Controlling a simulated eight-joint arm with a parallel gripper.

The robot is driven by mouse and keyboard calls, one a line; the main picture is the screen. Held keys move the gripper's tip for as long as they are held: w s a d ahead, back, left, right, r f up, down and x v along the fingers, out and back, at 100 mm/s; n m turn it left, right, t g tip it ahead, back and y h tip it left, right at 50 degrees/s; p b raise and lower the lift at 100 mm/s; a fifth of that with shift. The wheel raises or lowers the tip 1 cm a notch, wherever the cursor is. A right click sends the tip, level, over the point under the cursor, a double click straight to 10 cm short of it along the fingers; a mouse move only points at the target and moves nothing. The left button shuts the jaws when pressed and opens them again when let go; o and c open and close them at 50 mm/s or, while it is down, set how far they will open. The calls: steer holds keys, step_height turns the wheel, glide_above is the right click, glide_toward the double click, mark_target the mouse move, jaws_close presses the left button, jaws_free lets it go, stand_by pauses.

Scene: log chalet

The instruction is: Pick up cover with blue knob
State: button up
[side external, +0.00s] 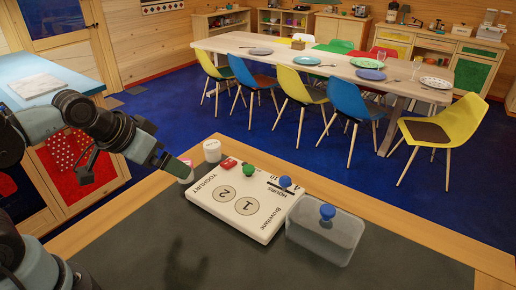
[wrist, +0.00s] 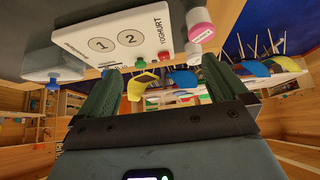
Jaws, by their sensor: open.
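The cover, a clear box-like lid (side external: 318,240) with a blue knob (side external: 327,212) on top, sits on the dark counter mat at the right end of the white yoghurt maker (side external: 236,205). In the wrist view the cover (wrist: 42,66) is at the far left, its blue knob (wrist: 53,86) pointing down in that picture. My gripper (side external: 178,168) is left of the yoghurt maker, well away from the cover, raised above the counter. In the wrist view its two green fingers (wrist: 158,72) are spread apart with nothing held between them.
The front mat (side external: 215,265) is clear.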

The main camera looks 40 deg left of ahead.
steer(key=w+d+r+m+g+h, duration=0.2)
steer(key=w+d+r+m, duration=0.2)
steer(key=w+d+m, duration=0.15)
steer(key=m+g+h, duration=0.2)
steer(key=m+g, duration=0.3)
steer(key=m, duration=0.8)
glide_toward(328, 209)
steer(key=shift+n, duration=0.25)
steer(key=x, duration=1.2)
steer(key=shift+c, duration=0.2)
steer(key=c, duration=0.7)
